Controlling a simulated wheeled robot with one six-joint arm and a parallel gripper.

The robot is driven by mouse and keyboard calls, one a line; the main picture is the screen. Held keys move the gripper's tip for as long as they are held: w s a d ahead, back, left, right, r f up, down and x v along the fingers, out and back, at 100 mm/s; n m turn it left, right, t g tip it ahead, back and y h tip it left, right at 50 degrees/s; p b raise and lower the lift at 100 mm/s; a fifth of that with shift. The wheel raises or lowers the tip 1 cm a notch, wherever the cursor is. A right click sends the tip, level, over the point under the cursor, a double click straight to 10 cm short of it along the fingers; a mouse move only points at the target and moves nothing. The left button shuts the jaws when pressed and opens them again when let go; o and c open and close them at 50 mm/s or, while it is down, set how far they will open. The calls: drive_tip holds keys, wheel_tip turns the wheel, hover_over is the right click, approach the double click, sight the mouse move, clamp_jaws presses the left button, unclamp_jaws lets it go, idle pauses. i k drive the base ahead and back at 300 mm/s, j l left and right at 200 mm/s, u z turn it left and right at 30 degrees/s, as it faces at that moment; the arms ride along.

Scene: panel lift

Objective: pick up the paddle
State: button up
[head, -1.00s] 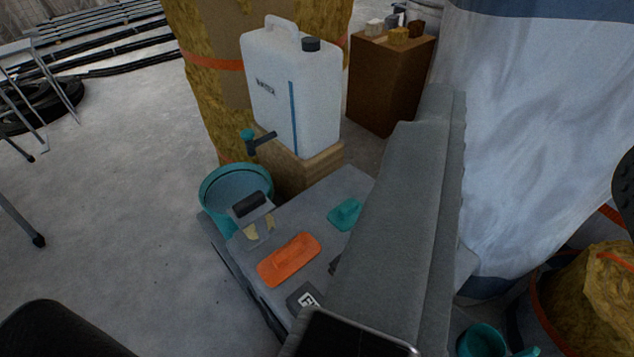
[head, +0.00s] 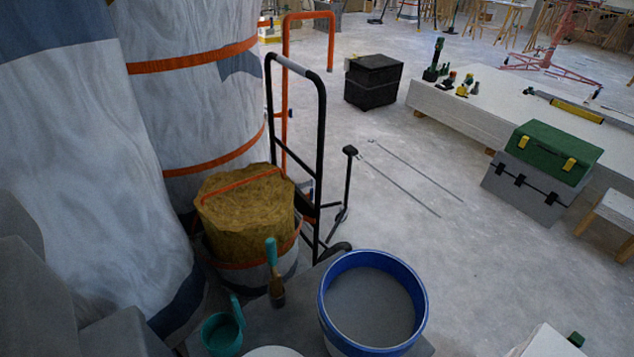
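I cannot make out a paddle for certain in the head view. Two thin rods (head: 412,187) lie on the floor in the middle, too slight to identify. A teal-handled brush (head: 274,272) stands upright beside a blue-rimmed bucket (head: 327,315) of grey material at the bottom. A teal mug (head: 221,335) sits left of the brush. My gripper's fingers are not in view.
A green and grey toolbox (head: 535,190) stands at the right by a long white platform (head: 500,115). A black box (head: 373,82) stands further back. The central floor is mostly open.

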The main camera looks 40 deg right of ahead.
sight(275, 283)
drive_tip(key=z, duration=0.75)
drive_tip(key=k, duration=0.2)
drive_tip(key=k+z, duration=0.55)
drive_tip(key=u, duration=0.5)
